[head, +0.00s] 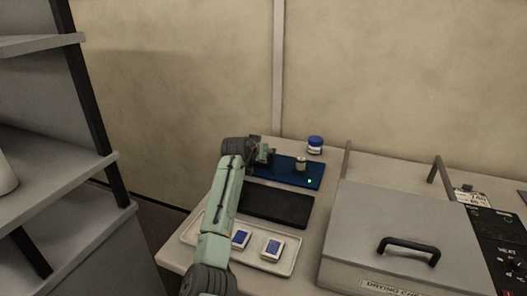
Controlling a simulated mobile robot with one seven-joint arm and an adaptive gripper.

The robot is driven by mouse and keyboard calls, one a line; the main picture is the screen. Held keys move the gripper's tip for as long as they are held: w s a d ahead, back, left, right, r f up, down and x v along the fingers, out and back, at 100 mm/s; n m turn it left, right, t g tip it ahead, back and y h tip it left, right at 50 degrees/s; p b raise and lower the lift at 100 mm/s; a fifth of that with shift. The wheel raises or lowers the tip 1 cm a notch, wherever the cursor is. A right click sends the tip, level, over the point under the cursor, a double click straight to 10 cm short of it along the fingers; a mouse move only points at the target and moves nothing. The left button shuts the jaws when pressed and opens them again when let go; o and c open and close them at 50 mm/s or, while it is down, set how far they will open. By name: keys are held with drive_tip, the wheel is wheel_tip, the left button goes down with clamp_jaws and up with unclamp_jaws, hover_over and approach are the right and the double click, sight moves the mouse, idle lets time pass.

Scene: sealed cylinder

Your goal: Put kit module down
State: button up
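Two small white modules with blue faces, which look like kit modules, lie in a pale tray (192,238): one module (240,239) is partly beside my arm, the other (272,248) is to its right. My arm reaches from the bottom of the head view to the back of the table. My gripper (267,158) is at the left end of a blue mat (285,178). Its fingers are small and dark here, so their opening and anything between them cannot be made out. A small pale cylinder (300,164) stands on the mat, right of my gripper.
A black pad (278,208) lies between mat and tray. A blue-lidded jar (315,145) stands behind the mat. A large grey box with a black handle (408,247), labelled as a drying chest, fills the right. Grey shelves (60,165) stand at the left. A green light shows on the mat.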

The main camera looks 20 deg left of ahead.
drive_tip(key=shift+f, duration=0.2)
drive_tip(key=o, duration=1.3)
drive_tip(key=shift+r, duration=0.25)
drive_tip(key=b+v, duration=0.3)
drive_tip(key=v, duration=0.9)
